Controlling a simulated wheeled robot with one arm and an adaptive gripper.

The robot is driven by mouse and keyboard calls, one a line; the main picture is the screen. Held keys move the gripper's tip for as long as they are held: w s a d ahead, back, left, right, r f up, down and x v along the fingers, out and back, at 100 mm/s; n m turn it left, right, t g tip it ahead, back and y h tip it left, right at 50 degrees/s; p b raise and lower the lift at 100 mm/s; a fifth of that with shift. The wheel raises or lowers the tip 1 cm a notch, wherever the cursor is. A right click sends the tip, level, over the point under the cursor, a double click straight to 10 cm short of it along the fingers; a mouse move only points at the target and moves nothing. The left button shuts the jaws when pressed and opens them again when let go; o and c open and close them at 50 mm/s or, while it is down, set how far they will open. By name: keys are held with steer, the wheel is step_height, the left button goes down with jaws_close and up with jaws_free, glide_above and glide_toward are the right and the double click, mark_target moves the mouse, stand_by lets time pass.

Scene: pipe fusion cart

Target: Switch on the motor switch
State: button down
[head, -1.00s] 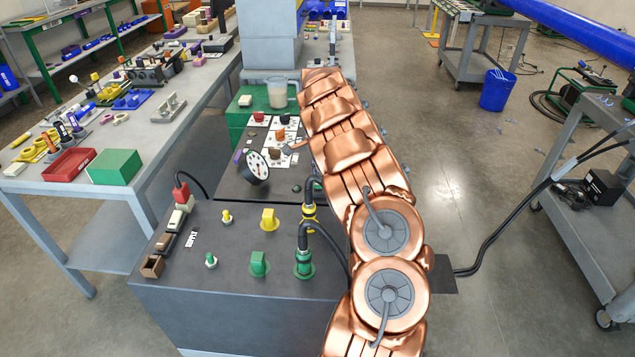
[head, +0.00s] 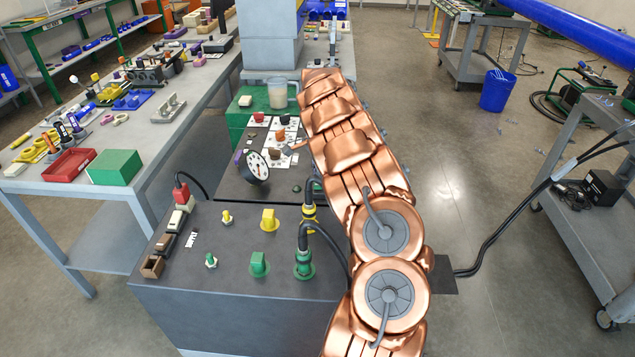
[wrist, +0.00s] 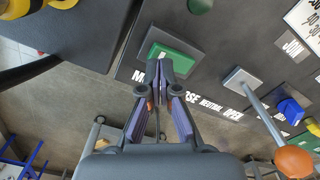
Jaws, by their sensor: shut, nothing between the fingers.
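My gripper (wrist: 161,65) is shut and empty. Its fingertips overlap the lower left part of the green block in the picture; I cannot tell whether they touch it. In the head view my copper-coloured arm covers this part of the panel, and I cannot make out the gripper or the block clearly.
In the wrist view, a lever with an orange ball (wrist: 295,161) stands right of my gripper, by lettering reading "NEUTRAL" and "OPEN". A blue switch (wrist: 290,109) is beyond it. In the head view, a dial gauge (head: 257,166) and plugged cables (head: 304,262) rise from the cart.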

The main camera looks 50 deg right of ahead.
mark_target(318, 185)
steer(key=shift+f+b, duration=0.5)
steer(key=shift+f, duration=0.75)
stand_by(1.0)
steer(key=shift+r, duration=0.15)
steer(key=shift+r+p, duration=0.6)
steer(key=shift+r, duration=2.8)
